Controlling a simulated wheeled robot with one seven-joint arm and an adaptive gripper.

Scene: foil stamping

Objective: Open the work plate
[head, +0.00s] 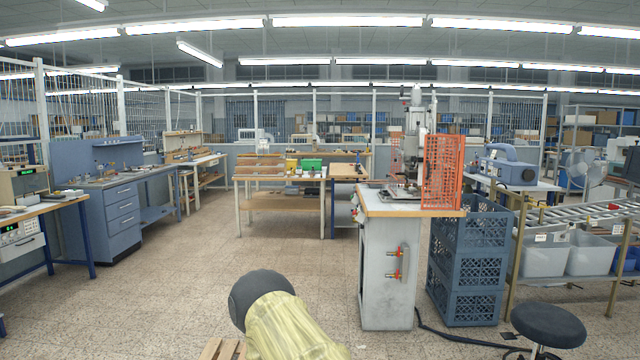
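A foil stamping press (411,150) stands on a grey cabinet (386,268) with a pale wooden top, right of the middle in the head view. Orange mesh guards (444,172) flank the press. A flat metal plate (400,193) lies at the press base; it is small, and I cannot tell whether it is the work plate or how it is set. Part of my arm, in a yellowish cover, shows at the bottom middle, well short of the press. My gripper is not in view.
Blue-grey crates (468,262) stand right of the cabinet, with a black cable on the floor before them. A round stool (549,326) is at the lower right. A wooden table (281,185) stands behind. The tiled floor left of the cabinet is clear.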

